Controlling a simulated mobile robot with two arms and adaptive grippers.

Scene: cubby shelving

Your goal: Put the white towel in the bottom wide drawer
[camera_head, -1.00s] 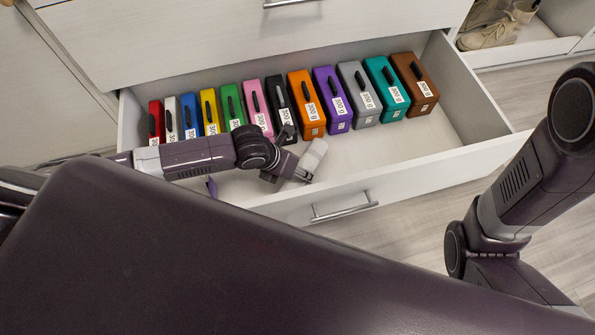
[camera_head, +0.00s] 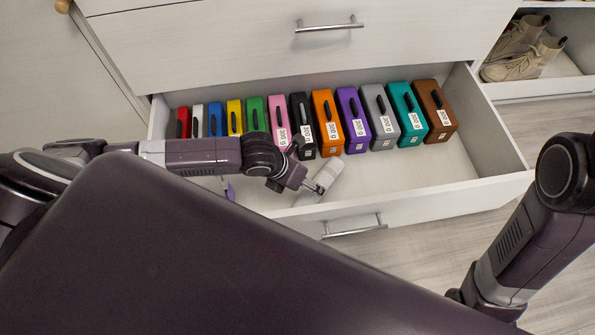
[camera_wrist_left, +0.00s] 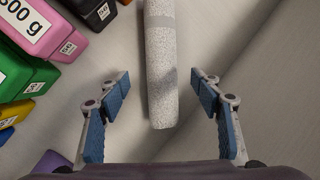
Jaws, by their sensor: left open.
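The white towel (camera_head: 328,174) is a speckled roll. It lies in the open bottom wide drawer (camera_head: 440,196), near the front panel and in front of the weights. My left gripper (camera_head: 311,187) is over the drawer at the towel's near end. In the left wrist view, the left gripper (camera_wrist_left: 160,82) is open, with the towel (camera_wrist_left: 161,60) between its fingers and gaps on both sides. The towel's far end is cut off there. My right arm shows at the right of the head view, but its gripper is out of view.
A row of coloured weight blocks (camera_head: 384,119) stands along the drawer's back. A small purple item (camera_head: 230,191) shows near my left arm. The drawer above (camera_head: 230,45) is shut. Shoes (camera_head: 524,60) sit in a cubby at right. The drawer's right floor is clear.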

